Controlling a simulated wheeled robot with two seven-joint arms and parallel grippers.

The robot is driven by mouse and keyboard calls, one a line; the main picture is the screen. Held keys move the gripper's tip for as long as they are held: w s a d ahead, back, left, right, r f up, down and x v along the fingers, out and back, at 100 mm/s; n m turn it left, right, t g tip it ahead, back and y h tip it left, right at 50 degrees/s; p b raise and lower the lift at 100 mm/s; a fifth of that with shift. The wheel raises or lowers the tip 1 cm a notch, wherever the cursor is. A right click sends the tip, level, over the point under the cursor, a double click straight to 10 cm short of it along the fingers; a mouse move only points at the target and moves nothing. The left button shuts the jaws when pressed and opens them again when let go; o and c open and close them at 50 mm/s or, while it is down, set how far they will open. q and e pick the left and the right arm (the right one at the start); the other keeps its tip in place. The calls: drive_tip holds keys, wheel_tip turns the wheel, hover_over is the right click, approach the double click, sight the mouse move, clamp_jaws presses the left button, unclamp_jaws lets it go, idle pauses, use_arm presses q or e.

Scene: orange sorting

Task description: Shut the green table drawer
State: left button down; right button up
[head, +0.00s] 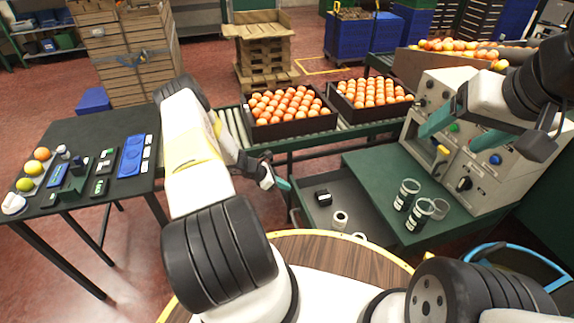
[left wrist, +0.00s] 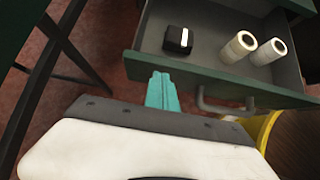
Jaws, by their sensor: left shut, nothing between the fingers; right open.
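The green table (head: 405,180) stands at the right, and its drawer (head: 303,185) is pulled out towards me. The drawer holds a small black box (head: 323,197) and white rolls (head: 340,219). In the left wrist view, the drawer front (left wrist: 210,80) shows with a grey handle (left wrist: 222,107) below it. My left gripper (head: 284,186) is shut and empty, by the drawer's left front corner; its teal fingers (left wrist: 160,90) show beside the drawer front. I cannot tell whether they touch it. My right gripper (head: 456,134) is open and empty in front of the control panel.
Glass jars (head: 407,194) stand on the green table beside a grey control box (head: 455,140). Crates of oranges (head: 290,108) sit on the roller conveyor behind. A dark table (head: 95,150) with fruit and tools is at the left. A round wooden top (head: 330,262) lies close before me.

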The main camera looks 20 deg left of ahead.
use_arm(q)
drive_tip(key=shift+w+d, duration=0.25)
drive_tip(key=shift+d, duration=0.1)
drive_tip(key=shift+w+d, duration=0.1)
drive_tip(key=shift+d, duration=0.05)
drive_tip(key=w+d, duration=0.6)
drive_tip(key=d, duration=0.3)
drive_tip(key=w+d, duration=0.6)
drive_tip(key=d, duration=0.3)
drive_tip(key=shift+w, duration=0.15)
